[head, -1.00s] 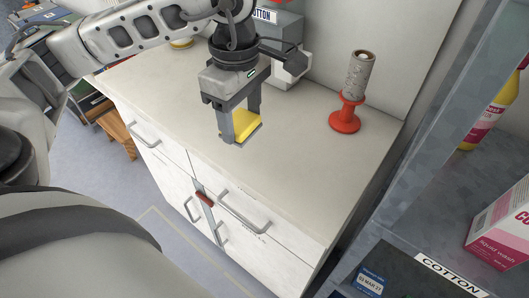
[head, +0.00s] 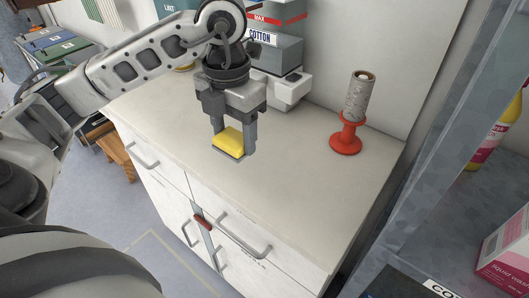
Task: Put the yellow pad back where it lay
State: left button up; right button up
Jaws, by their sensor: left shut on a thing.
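The yellow pad (head: 229,140) has a dark underside and is held between the fingers of my left gripper (head: 233,144). The gripper points down over the pale countertop (head: 290,190), near the middle of its length. Whether the pad touches the counter or hangs just above it, I cannot tell. My right gripper is not in view.
A lint roller (head: 359,95) stands in a red holder (head: 346,134) on the right of the counter. A grey and white machine labelled COTTON (head: 272,55) stands behind my gripper. A shelf with bottles and a pink box (head: 507,250) is at right. The counter's front and middle are clear.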

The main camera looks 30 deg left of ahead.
pick_arm(q)
send_over(264, 170)
jog(key=s, duration=0.1)
jog(key=f, duration=0.5)
jog(key=shift+a+p, duration=0.2)
jog(key=shift+p, duration=0.1)
jog(key=shift+w+f, duration=0.2)
jog(key=shift+f, duration=0.05)
jog(key=f, duration=0.2)
jog(key=f+p, duration=0.1)
jog(key=shift+w+d+f, duration=0.25)
jog(key=shift+w+f, duration=0.1)
jog(key=shift+f, duration=0.2)
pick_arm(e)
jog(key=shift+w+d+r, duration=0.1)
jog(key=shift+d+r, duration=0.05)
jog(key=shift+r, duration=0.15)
pick_arm(q)
jog(key=shift+f, duration=0.1)
jog(key=shift+f, duration=0.15)
jog(key=o, duration=0.9)
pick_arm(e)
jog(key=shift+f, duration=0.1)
